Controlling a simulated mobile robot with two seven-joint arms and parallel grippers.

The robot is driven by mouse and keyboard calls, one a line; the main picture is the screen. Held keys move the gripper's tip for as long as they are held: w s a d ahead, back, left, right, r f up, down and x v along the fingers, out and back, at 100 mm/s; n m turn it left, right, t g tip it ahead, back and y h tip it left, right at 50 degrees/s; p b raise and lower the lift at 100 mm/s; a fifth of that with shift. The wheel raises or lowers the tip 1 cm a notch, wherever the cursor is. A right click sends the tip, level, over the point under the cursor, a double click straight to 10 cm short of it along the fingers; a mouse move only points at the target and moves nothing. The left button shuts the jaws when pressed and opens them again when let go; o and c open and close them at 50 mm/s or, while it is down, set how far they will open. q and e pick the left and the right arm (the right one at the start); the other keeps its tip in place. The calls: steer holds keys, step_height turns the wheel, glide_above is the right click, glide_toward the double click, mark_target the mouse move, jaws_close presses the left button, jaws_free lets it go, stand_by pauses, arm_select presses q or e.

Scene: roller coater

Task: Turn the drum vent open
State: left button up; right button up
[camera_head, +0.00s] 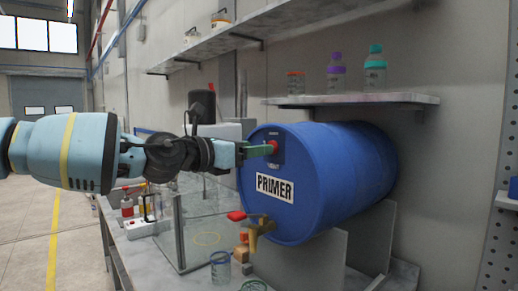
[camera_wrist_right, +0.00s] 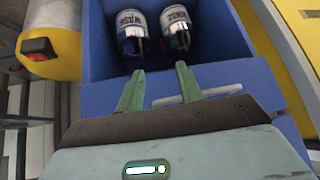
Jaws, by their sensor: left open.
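The blue drum (camera_head: 345,170) lies on its side on a grey cradle, with a white PRIMER label (camera_head: 275,187) on its front end. The vent is a small red knob (camera_head: 273,146) on a dark plate near the top of that end. My left gripper (camera_head: 268,150) reaches in from the left with its green fingers right at the knob. It is open, and the fingers hide part of the knob; contact cannot be told. My right gripper (camera_wrist_right: 160,76) shows in the right wrist view, its green fingers apart and empty.
A brass tap with a red handle (camera_head: 237,215) sticks out low on the drum. A glass jar (camera_head: 220,270) stands below. A shelf (camera_head: 350,99) with bottles is above the drum. In the right wrist view, a blue bin (camera_wrist_right: 103,64) holds two cans.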

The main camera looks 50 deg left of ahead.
arm_select(q)
steer(key=shift+w+d, duration=0.1)
steer(key=shift+w, duration=1.15)
steer(key=shift+c, duration=1)
steer(key=c, duration=0.8)
